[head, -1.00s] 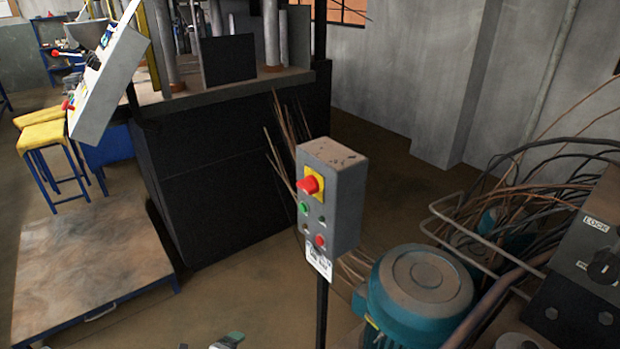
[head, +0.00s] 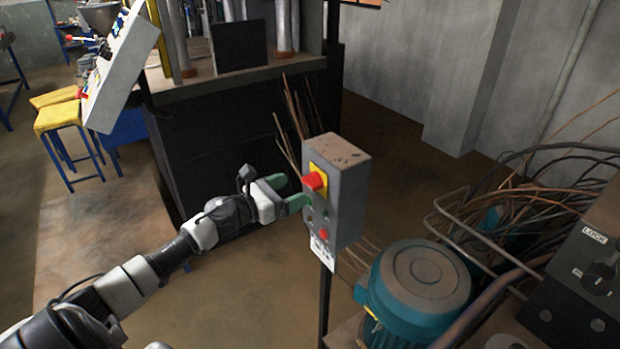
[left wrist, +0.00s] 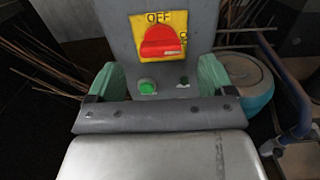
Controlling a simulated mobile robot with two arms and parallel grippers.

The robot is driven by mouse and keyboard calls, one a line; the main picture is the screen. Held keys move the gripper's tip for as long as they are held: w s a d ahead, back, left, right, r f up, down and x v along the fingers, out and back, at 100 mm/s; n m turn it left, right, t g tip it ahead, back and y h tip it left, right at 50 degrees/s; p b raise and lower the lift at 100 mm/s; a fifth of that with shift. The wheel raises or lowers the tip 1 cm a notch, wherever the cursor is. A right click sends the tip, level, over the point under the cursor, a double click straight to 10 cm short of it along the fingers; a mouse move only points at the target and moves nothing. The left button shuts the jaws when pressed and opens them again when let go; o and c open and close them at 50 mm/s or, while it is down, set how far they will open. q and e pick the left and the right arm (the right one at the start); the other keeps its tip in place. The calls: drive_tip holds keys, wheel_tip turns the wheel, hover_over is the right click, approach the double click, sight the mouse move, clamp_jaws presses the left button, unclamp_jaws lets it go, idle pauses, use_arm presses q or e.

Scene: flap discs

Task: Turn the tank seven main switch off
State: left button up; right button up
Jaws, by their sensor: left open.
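The main switch is a red rotary knob (head: 315,181) on a yellow plate, high on the face of a grey control box (head: 347,205) on a post. In the left wrist view the red knob (left wrist: 165,41) sits above and between my fingers, its plate marked OFF at the top. A green button (left wrist: 147,86) lies below it. My left gripper (head: 290,192) is open, its green fingers close to the box face, with nothing between them. It also shows in the left wrist view (left wrist: 155,82). I cannot tell whether a finger touches the box. My right gripper is not in view.
A teal motor (head: 415,285) stands right of the post, with tangled cables (head: 530,185) behind it. A black panel marked LOCK (head: 590,265) is at the far right. A tilted white panel (head: 122,70) and yellow stools (head: 58,115) are at the left.

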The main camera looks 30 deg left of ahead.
sight(307, 183)
use_arm(q)
drive_tip(key=p+x, duration=0.1)
drive_tip(key=x, duration=0.5)
drive_tip(key=shift+w+d, duration=0.1)
drive_tip(key=c, duration=0.9)
